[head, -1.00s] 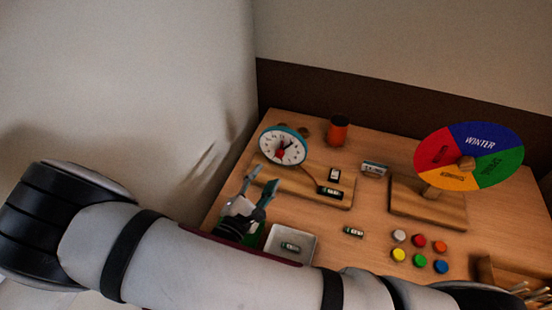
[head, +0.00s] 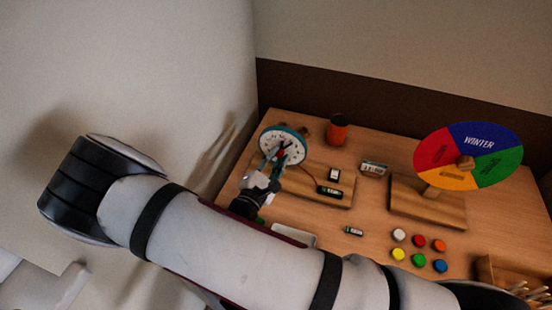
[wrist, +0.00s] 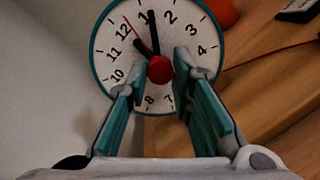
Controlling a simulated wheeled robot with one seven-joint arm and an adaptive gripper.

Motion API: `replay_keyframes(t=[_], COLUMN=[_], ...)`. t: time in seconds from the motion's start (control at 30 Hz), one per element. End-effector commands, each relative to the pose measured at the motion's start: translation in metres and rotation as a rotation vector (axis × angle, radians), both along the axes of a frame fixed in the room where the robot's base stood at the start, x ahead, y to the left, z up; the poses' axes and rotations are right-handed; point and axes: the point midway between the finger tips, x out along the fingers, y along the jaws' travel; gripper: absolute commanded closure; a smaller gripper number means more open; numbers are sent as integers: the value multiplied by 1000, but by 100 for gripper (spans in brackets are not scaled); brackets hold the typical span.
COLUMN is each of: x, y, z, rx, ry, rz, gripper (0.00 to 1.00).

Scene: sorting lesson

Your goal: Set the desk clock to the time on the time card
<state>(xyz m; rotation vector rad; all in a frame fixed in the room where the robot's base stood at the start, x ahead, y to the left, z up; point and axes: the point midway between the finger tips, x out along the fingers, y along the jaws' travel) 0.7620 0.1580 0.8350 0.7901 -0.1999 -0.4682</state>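The desk clock (head: 300,153) has a white face and teal rim and stands at the back left of the table; the face fills the top of the wrist view (wrist: 190,42). A red knob (wrist: 160,70) sits at its centre. One black hand points near 1, a shorter one between 11 and 12, and a thin red hand between 12 and 1. My gripper (wrist: 155,78) is open, its teal fingers on either side of the knob, with no clear contact. A small light-faced block (head: 374,168) may be the time card; its writing is too small to read.
A battery holder (head: 330,191) lies on the clock's wooden base. A loose battery (head: 354,231) and several coloured buttons (head: 419,242) lie in front. My arm partly covers a white tray (head: 292,236).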

Motion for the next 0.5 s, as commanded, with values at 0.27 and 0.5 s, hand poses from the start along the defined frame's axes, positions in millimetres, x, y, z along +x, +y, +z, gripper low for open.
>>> replay_keyframes(t=[0.27, 0.5], x=[0, 0], y=[0, 0], z=[0, -1], rx=[-2, -58], ry=[2, 24], rz=[-1, -1], gripper=[100, 100])
